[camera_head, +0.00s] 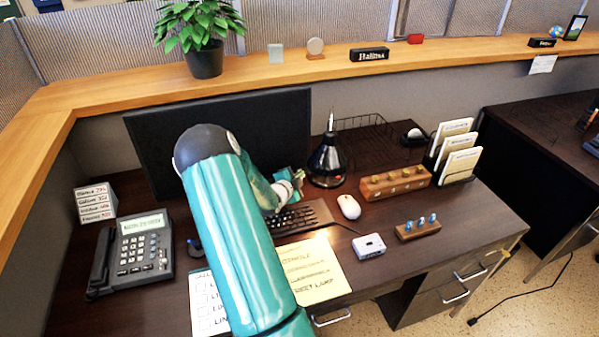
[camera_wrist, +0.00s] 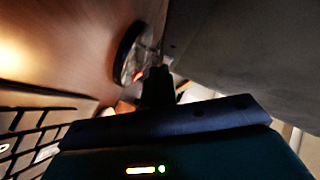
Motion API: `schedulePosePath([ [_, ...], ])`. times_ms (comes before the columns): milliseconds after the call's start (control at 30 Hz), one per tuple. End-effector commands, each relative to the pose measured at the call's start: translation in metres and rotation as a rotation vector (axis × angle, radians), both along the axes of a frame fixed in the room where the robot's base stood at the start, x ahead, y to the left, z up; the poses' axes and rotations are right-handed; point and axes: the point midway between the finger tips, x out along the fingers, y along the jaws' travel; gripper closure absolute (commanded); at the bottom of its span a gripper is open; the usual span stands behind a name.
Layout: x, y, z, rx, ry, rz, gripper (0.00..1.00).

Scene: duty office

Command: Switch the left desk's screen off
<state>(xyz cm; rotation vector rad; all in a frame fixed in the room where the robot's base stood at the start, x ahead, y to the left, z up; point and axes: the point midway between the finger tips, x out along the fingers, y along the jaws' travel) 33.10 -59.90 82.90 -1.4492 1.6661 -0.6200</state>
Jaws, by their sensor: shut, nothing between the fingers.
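The left desk's screen (camera_head: 265,115) is a wide black panel at the back of the desk, its visible face dark. My arm covers its lower middle, so any button there is hidden. My gripper (camera_head: 300,178) is low by the screen's lower right part, above the back of the keyboard (camera_head: 300,218). In the wrist view my gripper (camera_wrist: 158,85) is shut and empty, its fingers together. A large dark grey surface, probably the screen (camera_wrist: 245,50), fills the upper right there. A small red spot shows just left of the fingertips; I cannot tell what it is or whether they touch anything.
A black conical object (camera_head: 327,162) stands close right of my gripper. A wooden block (camera_head: 395,183), white mouse (camera_head: 348,206) and small white box (camera_head: 369,246) lie further right. A phone (camera_head: 140,250) stands left. A raised wooden ledge (camera_head: 250,78) runs behind the screen.

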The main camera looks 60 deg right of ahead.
Motion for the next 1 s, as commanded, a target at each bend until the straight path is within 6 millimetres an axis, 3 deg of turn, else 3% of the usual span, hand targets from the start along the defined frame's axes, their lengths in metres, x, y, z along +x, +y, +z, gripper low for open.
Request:
schedulePosePath([
  [567, -0.009, 0.009, 0.001, 0.0, 0.0, 0.0, 1.0],
  [1000, -0.035, 0.035, 0.003, 0.0, 0.0, -0.001, 1.0],
])
